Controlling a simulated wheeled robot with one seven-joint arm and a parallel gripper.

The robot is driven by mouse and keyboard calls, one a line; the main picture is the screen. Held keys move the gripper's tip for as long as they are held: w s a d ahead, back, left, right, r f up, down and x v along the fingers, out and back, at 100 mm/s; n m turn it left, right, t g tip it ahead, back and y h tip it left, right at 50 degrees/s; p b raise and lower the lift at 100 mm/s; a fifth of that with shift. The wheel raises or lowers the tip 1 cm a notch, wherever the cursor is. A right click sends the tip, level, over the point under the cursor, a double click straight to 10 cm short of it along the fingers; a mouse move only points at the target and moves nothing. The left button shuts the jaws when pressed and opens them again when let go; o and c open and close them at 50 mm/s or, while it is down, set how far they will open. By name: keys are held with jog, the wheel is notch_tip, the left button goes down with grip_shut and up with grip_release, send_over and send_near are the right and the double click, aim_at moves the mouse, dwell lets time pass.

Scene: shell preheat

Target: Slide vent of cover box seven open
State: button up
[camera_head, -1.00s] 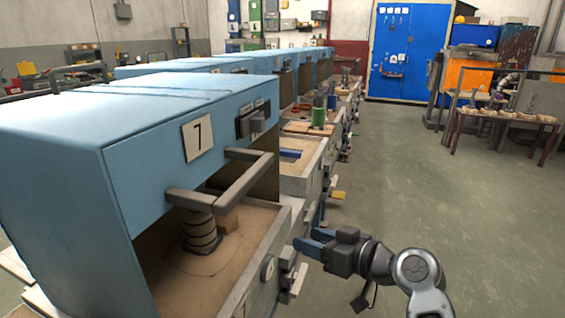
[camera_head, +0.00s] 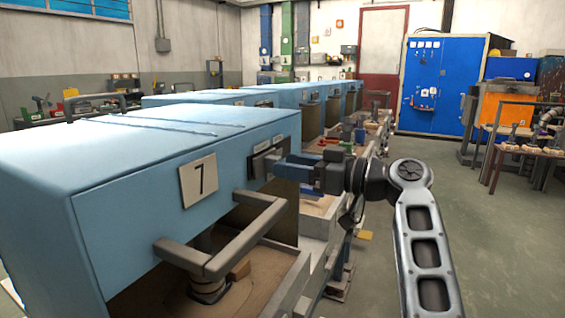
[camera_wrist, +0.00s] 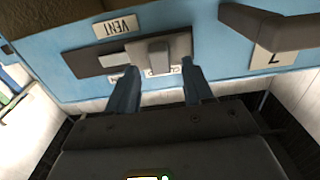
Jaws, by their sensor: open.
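Cover box seven (camera_head: 140,190) is a light blue box with a number 7 plate (camera_head: 198,180) on its front. Its vent (camera_wrist: 130,54) is a dark horizontal plate with a grey raised slider knob (camera_wrist: 158,56), under a VENT label (camera_wrist: 116,27) in the wrist view. In the head view the vent (camera_head: 262,160) is partly hidden behind my gripper (camera_head: 280,169). In the wrist view my gripper (camera_wrist: 157,78) is open and empty, its blue fingers on either side of the knob's lower end. I cannot tell whether they touch it.
A grey bar handle (camera_head: 235,240) juts from the box front below the number plate, and shows at upper right in the wrist view (camera_wrist: 285,28). More blue boxes (camera_head: 300,100) stand in a row behind. The floor at right (camera_head: 490,235) is clear.

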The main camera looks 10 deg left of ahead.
jog(key=shift+x, duration=1.4)
jog(key=shift+c, duration=0.3)
grip_shut()
